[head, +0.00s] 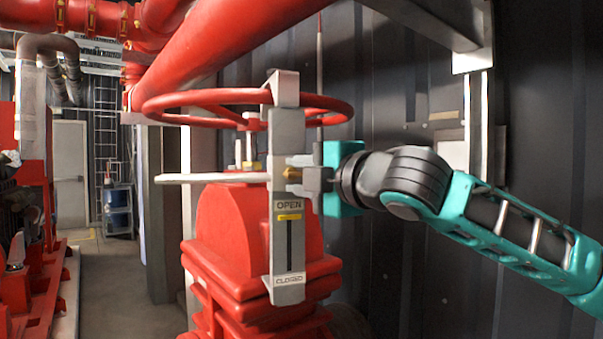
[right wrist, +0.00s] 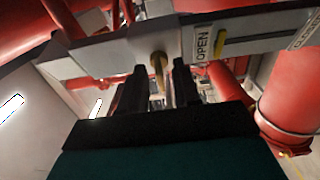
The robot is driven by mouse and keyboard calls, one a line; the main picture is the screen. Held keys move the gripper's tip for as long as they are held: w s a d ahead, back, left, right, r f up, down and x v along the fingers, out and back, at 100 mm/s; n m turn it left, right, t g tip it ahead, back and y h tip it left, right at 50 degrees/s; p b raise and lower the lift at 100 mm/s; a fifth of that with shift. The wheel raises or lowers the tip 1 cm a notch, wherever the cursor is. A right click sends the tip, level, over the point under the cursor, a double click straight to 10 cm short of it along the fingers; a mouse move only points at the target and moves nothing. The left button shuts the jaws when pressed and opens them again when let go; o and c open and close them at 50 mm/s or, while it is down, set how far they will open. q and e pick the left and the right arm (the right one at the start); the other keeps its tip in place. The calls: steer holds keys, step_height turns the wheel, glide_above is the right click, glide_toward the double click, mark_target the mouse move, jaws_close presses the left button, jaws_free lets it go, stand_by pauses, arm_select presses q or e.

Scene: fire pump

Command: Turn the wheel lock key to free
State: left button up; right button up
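The wheel lock is a grey upright bracket (head: 286,235) with OPEN and CLOSED labels and a yellow marker beside OPEN. It reaches over the rim of the red handwheel (head: 200,98). The small brass key (head: 292,172) sticks out of the bracket's right side; it also shows in the right wrist view (right wrist: 159,70). My right gripper (head: 303,174) comes in from the right at the key. In the right wrist view its two dark fingers (right wrist: 160,82) stand either side of the key, with a narrow gap showing. My left gripper is not in view.
A red valve body (head: 225,235) stands below the wheel. Thick red pipes (head: 240,45) run overhead. A dark corrugated wall (head: 400,270) is close behind my right arm. A clear floor aisle (head: 115,280) leads to a door (head: 70,170) at the left.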

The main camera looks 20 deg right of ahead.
jaws_close()
stand_by(0.3)
